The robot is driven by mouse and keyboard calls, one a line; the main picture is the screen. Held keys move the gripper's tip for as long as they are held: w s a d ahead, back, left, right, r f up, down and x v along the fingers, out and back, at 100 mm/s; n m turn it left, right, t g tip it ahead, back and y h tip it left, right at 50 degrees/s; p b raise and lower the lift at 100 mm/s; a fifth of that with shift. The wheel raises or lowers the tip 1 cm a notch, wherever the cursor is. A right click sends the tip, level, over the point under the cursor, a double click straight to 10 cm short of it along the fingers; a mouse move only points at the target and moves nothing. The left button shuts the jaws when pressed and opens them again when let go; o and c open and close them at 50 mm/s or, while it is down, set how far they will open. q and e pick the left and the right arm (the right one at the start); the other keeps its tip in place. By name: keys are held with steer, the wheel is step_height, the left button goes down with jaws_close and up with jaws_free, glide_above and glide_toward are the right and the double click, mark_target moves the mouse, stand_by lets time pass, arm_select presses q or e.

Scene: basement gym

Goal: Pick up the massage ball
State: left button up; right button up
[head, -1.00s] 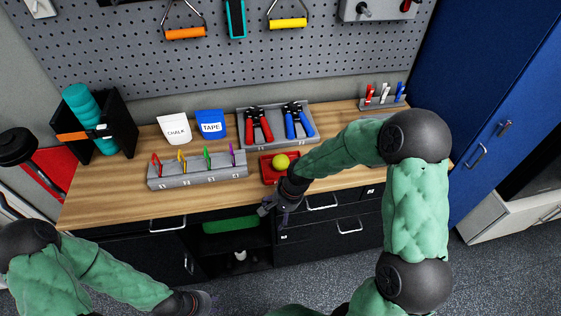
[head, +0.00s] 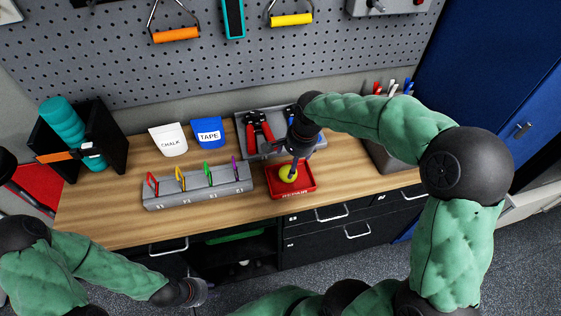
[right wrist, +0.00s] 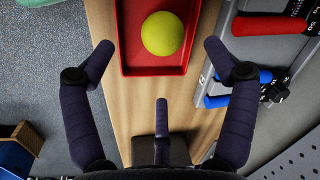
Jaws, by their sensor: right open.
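The yellow massage ball (head: 285,176) sits in a small red tray (head: 308,186) on the wooden bench. In the right wrist view the ball (right wrist: 162,33) lies inside the red tray (right wrist: 152,70), beyond the fingertips. My right gripper (head: 293,164) points down over the ball in the head view and partly hides it. In the right wrist view my right gripper (right wrist: 158,47) is open and empty, its fingers spread to either side of the ball's line. My left gripper (head: 196,292) is low in the head view, in front of the bench; its fingers are not clear.
A grey rack (head: 198,190) with coloured clips stands left of the red tray. Behind it are a chalk bag (head: 168,139) and a tape bag (head: 207,133). A grey tray of hand grips (head: 245,124) lies close behind the red tray. Bare bench lies at the front left.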

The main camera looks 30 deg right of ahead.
steer(key=shift+w+d+r, duration=0.15)
steer(key=shift+w+r, duration=0.05)
steer(key=shift+w, duration=0.15)
steer(key=shift+w+f+b, duration=0.15)
steer(key=shift+f+b, duration=0.2)
steer(key=shift+f, duration=1.05)
steer(key=shift+w+f+b, duration=0.15)
steer(key=shift+f+b, duration=0.2)
steer(key=shift+f, duration=1)
steer(key=f, duration=0.1)
steer(key=f+b, duration=0.1)
steer(key=f, duration=0.2)
steer(key=shift+w+a+f, duration=0.35)
arm_select(q)
steer(key=f, duration=0.2)
steer(key=shift+w+f, duration=0.2)
steer(key=shift+f, duration=0.15)
arm_select(e)
steer(key=c, duration=1.3)
